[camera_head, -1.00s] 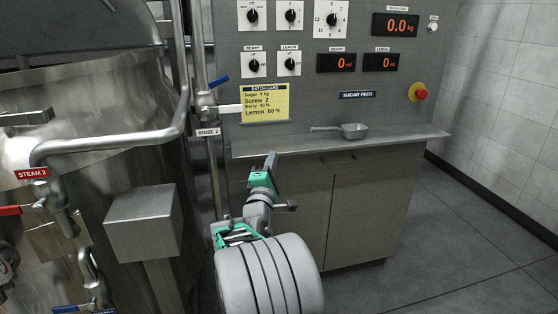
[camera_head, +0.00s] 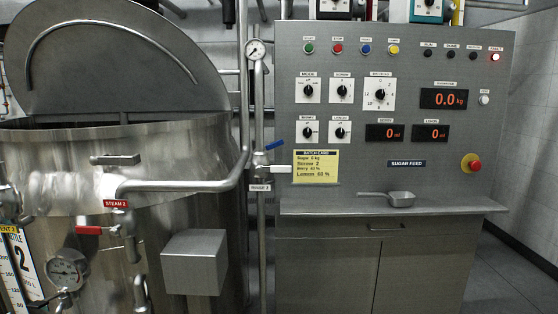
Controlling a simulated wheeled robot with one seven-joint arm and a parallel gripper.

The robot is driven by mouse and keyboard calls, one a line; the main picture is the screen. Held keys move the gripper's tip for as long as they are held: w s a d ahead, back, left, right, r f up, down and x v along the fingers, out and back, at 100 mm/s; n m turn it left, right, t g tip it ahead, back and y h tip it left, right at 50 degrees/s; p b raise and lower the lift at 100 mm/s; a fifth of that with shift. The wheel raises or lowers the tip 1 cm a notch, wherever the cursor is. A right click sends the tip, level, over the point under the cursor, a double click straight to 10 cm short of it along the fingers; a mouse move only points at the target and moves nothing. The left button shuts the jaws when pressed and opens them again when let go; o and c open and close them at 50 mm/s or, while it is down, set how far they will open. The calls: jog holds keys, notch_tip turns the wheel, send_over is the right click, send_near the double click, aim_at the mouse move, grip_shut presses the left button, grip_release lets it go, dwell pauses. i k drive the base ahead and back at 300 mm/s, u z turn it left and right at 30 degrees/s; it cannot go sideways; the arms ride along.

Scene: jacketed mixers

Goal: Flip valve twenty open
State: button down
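I cannot make out a tag that reads twenty on any valve. A valve with a blue lever (camera_head: 275,145) sits on the upright pipe beside the panel, above a tag that reads RINSE 2 (camera_head: 260,188). Its lever slants up to the right, away from the pipe. A valve with a red lever (camera_head: 90,230) is below the STEAM 2 tag (camera_head: 116,203) on the steel kettle (camera_head: 200,215). The red lever lies about level and points left. My gripper is out of view.
A scoop (camera_head: 400,198) lies on the shelf below. A steel box (camera_head: 195,262) stands before the kettle. Floor at right is clear.

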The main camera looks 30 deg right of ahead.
aim_at(272, 145)
jog(key=u, duration=2.6)
jog(key=k, duration=1.35)
jog(key=z, duration=1.5)
jog(key=i, duration=0.5)
